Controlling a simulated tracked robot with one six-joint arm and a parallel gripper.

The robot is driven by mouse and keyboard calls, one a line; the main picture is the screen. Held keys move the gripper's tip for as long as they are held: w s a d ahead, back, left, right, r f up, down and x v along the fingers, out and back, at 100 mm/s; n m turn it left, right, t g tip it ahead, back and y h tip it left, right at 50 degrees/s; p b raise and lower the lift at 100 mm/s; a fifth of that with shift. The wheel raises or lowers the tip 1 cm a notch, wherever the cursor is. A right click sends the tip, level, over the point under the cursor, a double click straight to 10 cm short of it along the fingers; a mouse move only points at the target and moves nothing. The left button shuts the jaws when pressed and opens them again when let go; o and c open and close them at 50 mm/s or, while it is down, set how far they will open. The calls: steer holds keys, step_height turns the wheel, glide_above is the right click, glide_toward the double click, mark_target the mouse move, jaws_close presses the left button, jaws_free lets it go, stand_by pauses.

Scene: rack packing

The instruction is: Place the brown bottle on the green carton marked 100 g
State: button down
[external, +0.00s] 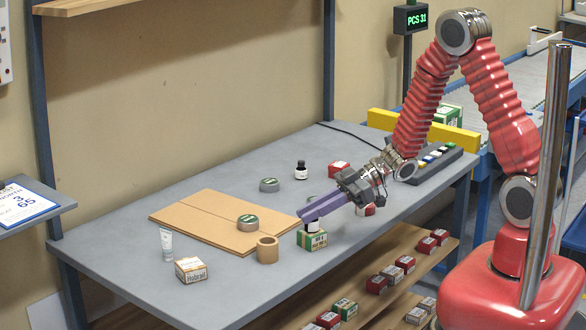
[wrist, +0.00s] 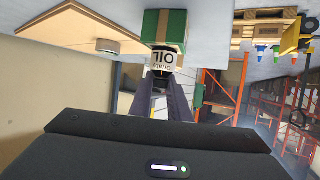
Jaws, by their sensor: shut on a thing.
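My gripper (external: 306,212) reaches down-left over the front of the table, its purple fingers shut on the brown bottle (external: 312,228). The bottle looks dark, with a white label that shows between the fingers in the wrist view (wrist: 161,59). It is upright directly over the green carton (external: 312,241), which also shows in the wrist view (wrist: 165,27). Its base appears to meet the carton's top; I cannot tell whether the carton bears its weight. The fingers hide the bottle's upper part in the external view. The carton's marking is too small to read.
A cardboard ring (external: 267,250) stands just left of the carton. A flat cardboard sheet (external: 195,214) bears a round tin (external: 248,222). Behind are another tin (external: 269,185), a dark bottle (external: 300,171) and a red box (external: 338,169). The table's front edge is close.

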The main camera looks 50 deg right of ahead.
steer(key=c, duration=1.7)
jaws_free()
steer(key=shift+o, duration=0.2)
steer(key=shift+s+d+r, duration=0.25)
steer(key=shift+d+r, duration=0.05)
steer(key=shift+d, duration=0.2)
steer(key=v, duration=1)
steer(key=shift+s+d, duration=0.25)
steer(key=shift+d, duration=0.05)
steer(key=shift+r, duration=0.15)
